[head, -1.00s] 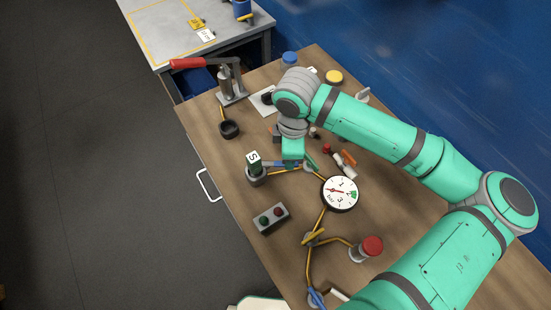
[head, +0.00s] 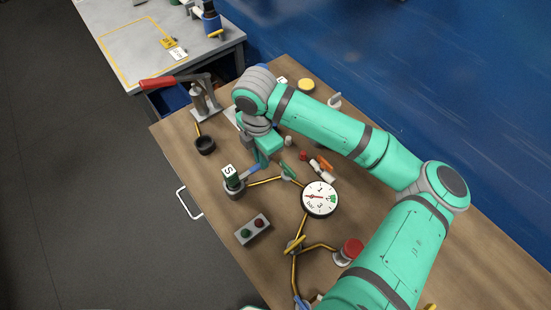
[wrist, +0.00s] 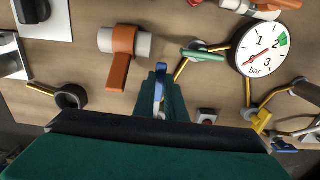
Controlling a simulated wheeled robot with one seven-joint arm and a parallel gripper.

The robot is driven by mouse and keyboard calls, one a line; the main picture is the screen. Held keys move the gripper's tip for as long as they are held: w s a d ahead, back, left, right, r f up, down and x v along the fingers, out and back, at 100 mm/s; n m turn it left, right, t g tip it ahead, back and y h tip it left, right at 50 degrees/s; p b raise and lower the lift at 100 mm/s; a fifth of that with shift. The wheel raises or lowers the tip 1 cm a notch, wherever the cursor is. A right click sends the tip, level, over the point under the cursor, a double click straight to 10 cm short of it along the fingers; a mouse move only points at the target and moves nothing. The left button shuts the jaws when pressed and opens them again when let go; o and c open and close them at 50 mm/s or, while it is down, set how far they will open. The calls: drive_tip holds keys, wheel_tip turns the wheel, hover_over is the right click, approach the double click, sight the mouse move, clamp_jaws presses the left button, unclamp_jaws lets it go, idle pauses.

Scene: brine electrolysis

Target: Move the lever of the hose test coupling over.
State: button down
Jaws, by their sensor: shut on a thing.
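That blue lever (head: 251,169) shows in the head view between the bottle and my gripper, at an angle to the yellow pipe. A white fitting (wrist: 145,45) with an orange lever (wrist: 121,72) lies just beyond my fingers in the wrist view; my arm hides it in the head view. I cannot tell which of these is the hose test coupling. The blue lever's pivot is hidden.
A round gauge (head: 320,200), a green lever (head: 288,169) and a yellow lever (head: 294,245) are close by. A red-handled press (head: 200,98) is at the left.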

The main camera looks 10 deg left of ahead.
drive_tip(key=shift+a, duration=0.15)
idle(0.4)
drive_tip(key=c, duration=1.8)
unclamp_jaws()
drive_tip(key=shift+r, duration=0.1)
wheel_tip(320, 180, up, 11)
drive_tip(key=shift+f, duration=0.2)
